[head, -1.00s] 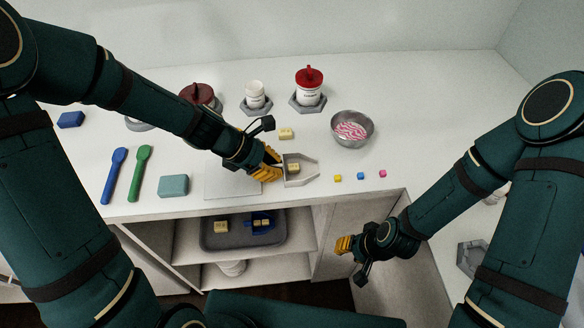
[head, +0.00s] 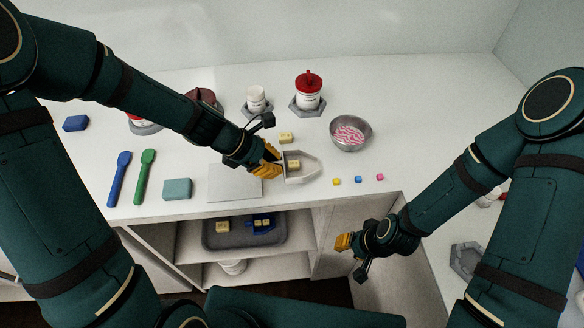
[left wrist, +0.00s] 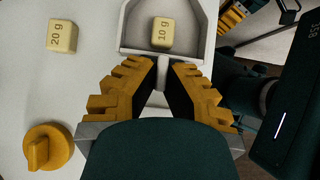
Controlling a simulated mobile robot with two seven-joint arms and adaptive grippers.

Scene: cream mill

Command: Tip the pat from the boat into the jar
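The boat (head: 308,175) is a pale open scoop on the left of the small coloured cubes. The pat (head: 293,165), a cream block marked 10 g, lies in it and also shows in the left wrist view (left wrist: 163,33). My left gripper (head: 276,162) is shut on the boat's short rear handle (left wrist: 160,77), which sits between the fingertips. Jars at the back include a white one (head: 257,98) and a red-lidded one (head: 308,93), each on a grey hexagonal stand. Which is the task's jar is unclear. My right gripper (head: 343,243) hangs before the counter; its finger gap is unclear.
A 20 g block (head: 287,138) and a steel bowl (head: 352,144) of pink-striped contents stand near the boat. A yellow knobbed piece (left wrist: 48,147) shows in the left wrist view. A dark-red-lidded jar (head: 203,98) is partly behind my left arm.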

